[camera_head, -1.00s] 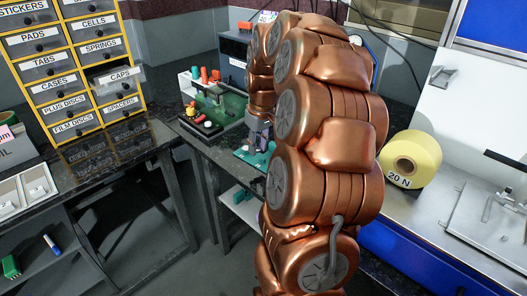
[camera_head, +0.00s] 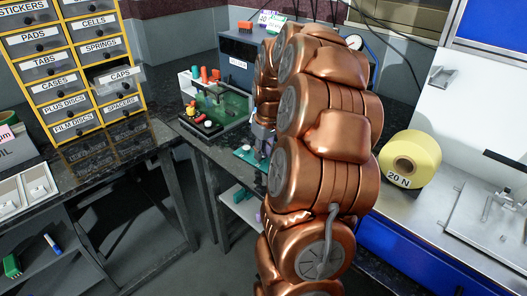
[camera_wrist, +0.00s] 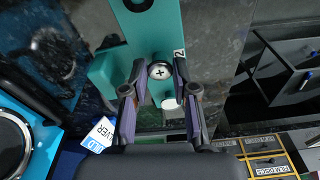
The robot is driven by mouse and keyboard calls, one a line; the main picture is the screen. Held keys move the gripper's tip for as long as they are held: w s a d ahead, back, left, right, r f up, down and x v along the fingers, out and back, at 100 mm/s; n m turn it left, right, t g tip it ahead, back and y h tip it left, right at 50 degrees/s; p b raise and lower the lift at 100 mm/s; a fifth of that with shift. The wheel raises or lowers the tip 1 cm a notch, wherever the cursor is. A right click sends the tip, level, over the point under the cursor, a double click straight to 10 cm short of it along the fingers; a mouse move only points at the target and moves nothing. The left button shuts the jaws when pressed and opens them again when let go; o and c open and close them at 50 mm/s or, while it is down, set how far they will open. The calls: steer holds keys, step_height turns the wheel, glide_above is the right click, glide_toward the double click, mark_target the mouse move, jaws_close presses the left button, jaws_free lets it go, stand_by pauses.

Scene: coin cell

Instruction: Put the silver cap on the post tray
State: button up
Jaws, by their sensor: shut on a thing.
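In the wrist view a small round silver cap (camera_wrist: 160,71) with a plus mark sits between the fingertips of my gripper (camera_wrist: 159,68). The fingers are closed in from both sides on it. Beneath it is a teal tray (camera_wrist: 148,32), marked "2" at its right edge, with a dark round opening near the top. I cannot tell whether the cap touches the tray. In the head view my arm hides most of the gripper and the cap; a teal edge of the tray (camera_head: 246,156) shows beside the wrist.
A white round piece (camera_wrist: 169,103) lies just below the cap in the wrist view. A green board with coloured parts (camera_head: 212,110) stands left of my arm. Labelled drawers (camera_head: 75,70) are at the far left, with the CAPS drawer pulled out. A yellow roll (camera_head: 411,158) is at right.

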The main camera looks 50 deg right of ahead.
steer(key=shift+f, duration=0.25)
steer(key=o, duration=0.7)
steer(key=shift+r, duration=0.2)
step_height(320, 180, up, 12)
steer(key=s, duration=0.1)
steer(key=shift+s, duration=0.25)
